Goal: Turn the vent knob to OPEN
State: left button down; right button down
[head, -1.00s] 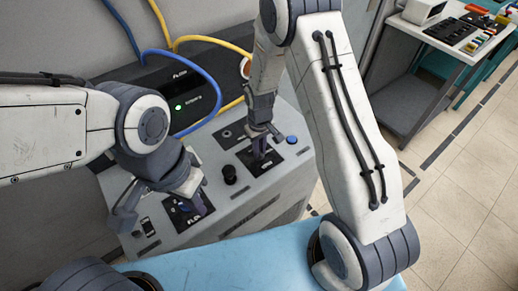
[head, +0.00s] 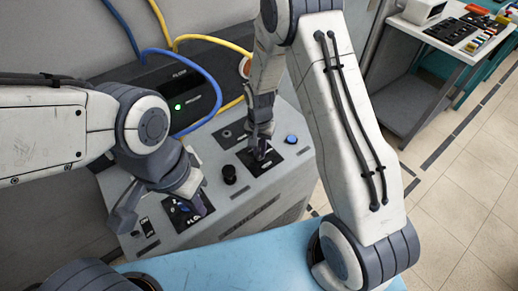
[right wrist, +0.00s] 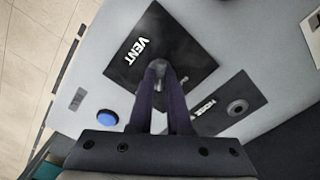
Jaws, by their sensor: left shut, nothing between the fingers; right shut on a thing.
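The vent knob (right wrist: 159,67) is a small grey knob on a black plate lettered VENT (right wrist: 135,72) in the right wrist view. The VENT plate (head: 273,163) is partly covered in the head view. My right gripper (right wrist: 160,74) is shut on the knob, with a dark finger on each side. In the head view, my right gripper (head: 259,150) stands over the plate. Where the knob points, and any OPEN mark, cannot be made out. My left gripper (head: 198,206) is shut and empty, low over another black plate (head: 180,216) at the console's left.
A black knob (head: 229,174) stands between the two plates. A blue button (head: 291,139) is right of the VENT plate. Behind the console are a black box with a green light (head: 178,107) and blue and yellow hoses (head: 205,40). A cart (head: 420,60) stands at right.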

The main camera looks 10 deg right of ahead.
jog(key=m, duration=0.7)
dwell(0.6)
jog(key=c, duration=0.9)
grip_release()
jog(key=shift+o, duration=0.2)
notch_tip(320, 180, up, 11)
jog(key=b, duration=0.1)
jog(key=shift+f, duration=0.2)
